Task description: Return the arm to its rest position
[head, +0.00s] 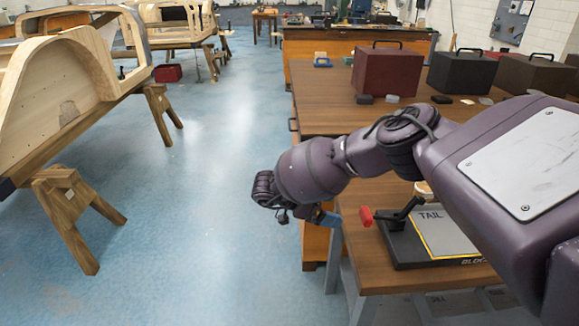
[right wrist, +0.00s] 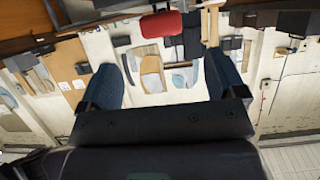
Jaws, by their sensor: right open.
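My right arm reaches in from the right of the head view, over the wooden bench, and its wrist hangs past the bench's left edge. My right gripper (head: 322,216) shows one blue fingertip there, pointing toward the bench. In the right wrist view the two blue fingers of the right gripper (right wrist: 166,80) stand wide apart with nothing between them. A red handle tip (head: 366,216) on a black arm is just beyond the fingers and apart from them; it also shows in the right wrist view (right wrist: 162,24). My left gripper is not in view.
The red handle belongs to a black board (head: 400,245) with a grey plate marked TAIL (head: 440,238). A dark red box (head: 388,72) and black boxes (head: 460,73) stand farther back on the bench (head: 330,115). Wooden bodyframes on trestles (head: 72,210) stand left. The blue floor between is clear.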

